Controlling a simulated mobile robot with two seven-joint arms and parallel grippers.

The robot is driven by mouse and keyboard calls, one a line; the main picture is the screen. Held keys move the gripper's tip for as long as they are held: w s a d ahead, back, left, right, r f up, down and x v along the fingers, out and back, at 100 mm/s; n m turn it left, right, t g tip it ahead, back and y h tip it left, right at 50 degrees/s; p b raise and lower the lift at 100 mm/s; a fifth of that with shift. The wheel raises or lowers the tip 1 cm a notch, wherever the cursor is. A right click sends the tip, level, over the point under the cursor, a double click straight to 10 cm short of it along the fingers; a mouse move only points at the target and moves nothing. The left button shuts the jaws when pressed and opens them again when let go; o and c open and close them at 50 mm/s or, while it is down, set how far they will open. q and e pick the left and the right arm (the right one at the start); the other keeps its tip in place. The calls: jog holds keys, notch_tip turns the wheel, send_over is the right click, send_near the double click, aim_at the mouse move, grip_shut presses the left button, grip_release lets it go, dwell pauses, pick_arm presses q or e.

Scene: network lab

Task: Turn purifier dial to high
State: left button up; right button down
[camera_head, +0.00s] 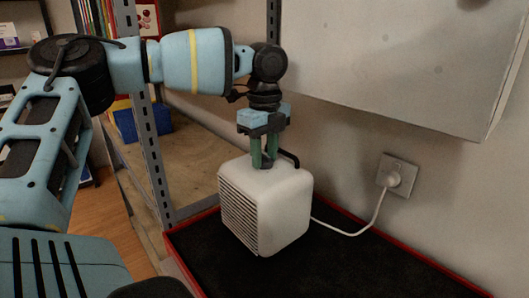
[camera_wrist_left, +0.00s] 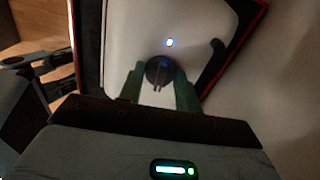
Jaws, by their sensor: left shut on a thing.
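The white purifier (camera_head: 275,213) is a rounded box with a slatted front, standing on a black mat-like surface. My left gripper (camera_head: 264,163) points straight down at its top, with green fingers. In the left wrist view the round dark dial (camera_wrist_left: 160,71) sits on the purifier's white top (camera_wrist_left: 128,30), and the gripper's fingers (camera_wrist_left: 160,88) are shut on it from both sides. A small blue-white light (camera_wrist_left: 170,43) glows beside the dial. The dial's setting marks cannot be read. In the head view the fingers hide most of the dial. My right gripper is not in view.
The black surface (camera_head: 340,262) has a red rim and is clear to the right of the purifier. A white cord runs to a wall socket (camera_head: 397,175). A grey metal post (camera_head: 150,130) stands at left, and a large white panel (camera_head: 400,60) hangs above right.

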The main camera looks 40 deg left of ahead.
aim_at(265, 155)
pick_arm(q)
jog(key=m, duration=0.6)
dwell(0.5)
jog(key=o, duration=1)
jog(key=shift+r, duration=0.1)
notch_tip(265, 155, up, 8)
jog(key=shift+f, duration=0.15)
dwell(0.4)
